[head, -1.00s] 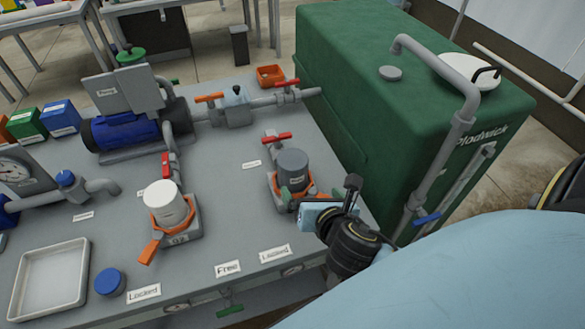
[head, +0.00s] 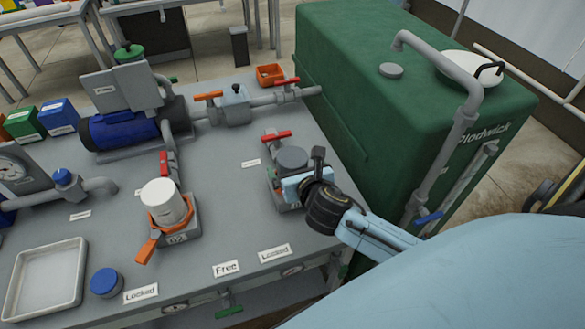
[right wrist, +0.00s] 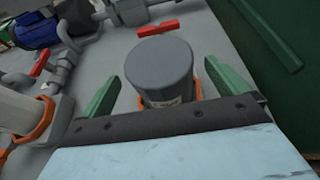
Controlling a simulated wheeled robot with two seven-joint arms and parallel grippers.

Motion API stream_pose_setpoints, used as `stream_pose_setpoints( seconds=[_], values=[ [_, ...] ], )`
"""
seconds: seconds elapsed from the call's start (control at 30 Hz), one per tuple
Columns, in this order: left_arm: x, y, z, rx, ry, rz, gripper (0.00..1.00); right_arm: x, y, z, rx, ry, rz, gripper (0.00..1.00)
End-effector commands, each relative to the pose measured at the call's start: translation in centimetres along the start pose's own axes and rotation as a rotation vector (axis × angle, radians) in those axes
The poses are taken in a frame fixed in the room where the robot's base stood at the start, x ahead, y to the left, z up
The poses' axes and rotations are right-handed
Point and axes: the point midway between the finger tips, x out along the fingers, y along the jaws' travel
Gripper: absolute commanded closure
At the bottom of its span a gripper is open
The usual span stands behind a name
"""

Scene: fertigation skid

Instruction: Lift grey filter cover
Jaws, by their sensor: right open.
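The grey filter cover (head: 292,158) is a dark grey cylinder on its filter base at the right of the skid table. In the head view my right gripper hides much of its front. In the right wrist view the grey cover (right wrist: 160,72) stands upright between the two green fingers of my right gripper (right wrist: 162,86). The fingers are open, with a gap on each side of the cover. An orange ring shows at the cover's lower right. In the head view the right gripper (head: 290,182) is at the cover's near side. My left gripper is not in view.
A white filter cover (head: 163,203) with an orange clamp stands to the left. A large green tank (head: 400,95) rises close on the right, with a grey pipe (head: 440,160). A red-handled valve (head: 276,136) lies just behind the grey cover. A tray (head: 47,280) sits front left.

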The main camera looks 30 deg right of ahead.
Motion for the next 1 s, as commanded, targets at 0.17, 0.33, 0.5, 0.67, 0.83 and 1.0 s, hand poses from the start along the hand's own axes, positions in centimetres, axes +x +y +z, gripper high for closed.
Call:
stream_pose_setpoints(
  seconds=[0.17, 0.33, 0.5, 0.67, 0.83, 1.0],
  values=[
    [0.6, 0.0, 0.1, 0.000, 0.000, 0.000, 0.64, 2.4, -0.1, -0.1, 0.001, -0.001, 0.000, 0.01],
    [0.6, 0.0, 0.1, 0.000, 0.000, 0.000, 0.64, 2.8, -0.1, -0.1, 0.000, 0.001, 0.001, 0.01],
    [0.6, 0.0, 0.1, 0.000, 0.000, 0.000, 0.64, 2.8, -0.1, -0.1, 0.000, 0.001, 0.001, 0.06],
    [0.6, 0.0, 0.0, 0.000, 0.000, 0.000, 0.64, 2.8, -0.1, -0.1, 0.000, 0.001, 0.000, 0.27],
    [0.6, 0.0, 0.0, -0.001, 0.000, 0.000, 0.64, 2.8, -0.1, -0.1, 0.000, 0.001, 0.000, 0.49],
    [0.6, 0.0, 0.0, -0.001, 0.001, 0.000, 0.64, 2.8, -0.1, 0.0, 0.000, -0.001, 0.001, 0.53]
  ],
)
